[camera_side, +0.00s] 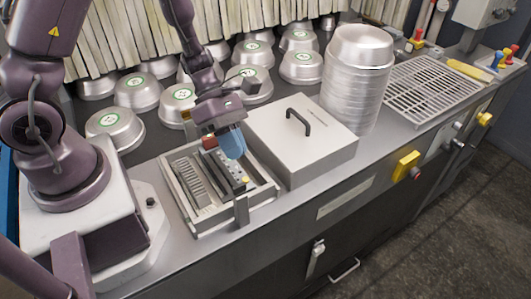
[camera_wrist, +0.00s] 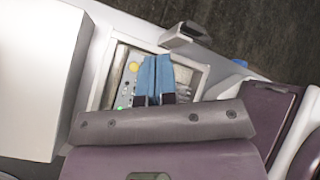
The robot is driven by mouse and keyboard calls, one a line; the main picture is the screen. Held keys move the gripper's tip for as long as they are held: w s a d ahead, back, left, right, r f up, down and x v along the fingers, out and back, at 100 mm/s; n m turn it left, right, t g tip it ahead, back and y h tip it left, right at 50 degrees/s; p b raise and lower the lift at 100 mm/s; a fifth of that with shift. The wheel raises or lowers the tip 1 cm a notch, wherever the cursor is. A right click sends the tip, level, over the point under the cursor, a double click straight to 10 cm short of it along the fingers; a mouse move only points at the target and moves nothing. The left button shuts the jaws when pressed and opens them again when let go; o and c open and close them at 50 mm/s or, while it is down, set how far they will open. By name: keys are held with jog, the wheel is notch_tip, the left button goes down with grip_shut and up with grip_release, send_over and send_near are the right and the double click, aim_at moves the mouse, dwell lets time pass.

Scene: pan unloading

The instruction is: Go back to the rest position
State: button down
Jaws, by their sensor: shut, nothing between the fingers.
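My gripper (camera_side: 232,145) has blue fingers and hangs above the right part of a metal tray (camera_side: 208,230) with dark and metal fittings inside. In the wrist view the blue fingers (camera_wrist: 155,78) are together, with nothing between them. I cannot tell whether the fingertips touch that block.
A lidded metal box (camera_side: 300,150) with a black handle stands right of my gripper. A tall stack of metal pans (camera_side: 355,90) and a wire rack (camera_side: 430,90) lie further right. Several upturned pans (camera_side: 136,92) with green labels stand behind. A metal bracket (camera_side: 241,211) rises at the tray's front edge.

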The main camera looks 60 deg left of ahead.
jog(key=s+a+r+m+t+y, duration=0.1)
jog(key=s+r+m+y, duration=0.1)
jog(key=r+m, duration=0.5)
jog(key=s+a+r+m+t+y, duration=0.2)
jog(key=s+r+m+y, duration=0.1)
jog(key=r+m, duration=0.4)
jog(key=s+a+r+m+t+y, duration=0.1)
jog(key=s+r+m+t+y, duration=0.1)
jog(key=r+m, duration=0.6)
jog(key=m+y, duration=0.1)
jog(key=m, duration=0.2)
jog(key=shift+s+a+y, duration=0.35)
jog(key=shift+y, duration=0.05)
